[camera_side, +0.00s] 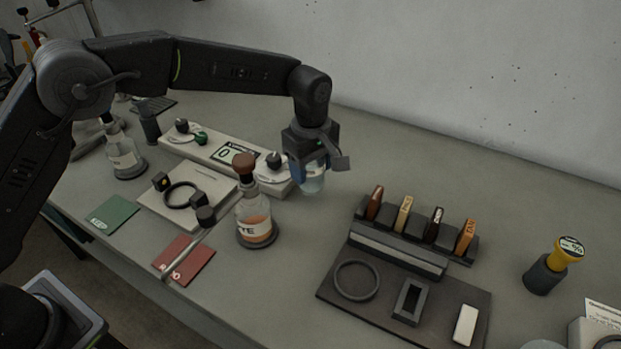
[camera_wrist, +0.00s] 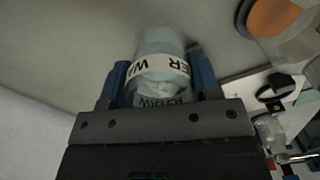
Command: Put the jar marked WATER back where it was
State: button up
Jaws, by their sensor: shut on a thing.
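The WATER jar (camera_wrist: 162,62) is a clear, pale-blue vessel with a white band that reads WATER upside down in the wrist view. In the side view the jar (camera_side: 314,181) hangs under my wrist, to the right of the pale control panel. My gripper (camera_side: 308,166) is shut on the jar, with a blue finger on each side of it in the wrist view (camera_wrist: 163,82). I cannot tell whether its base touches the table. A dark tray (camera_side: 335,299) with a ring (camera_side: 357,280) lies to the right and nearer the camera. The ring is empty.
A stoppered bottle of orange liquid (camera_side: 255,222) stands left of the jar, near the panel (camera_side: 215,148). A rack of several coloured pieces (camera_side: 421,232) stands behind the tray. Table behind the rack is clear.

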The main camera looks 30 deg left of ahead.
aim_at(311, 181)
jog(key=shift+f, duration=1.85)
jog(key=shift+f, duration=0.15)
jog(key=o, duration=1)
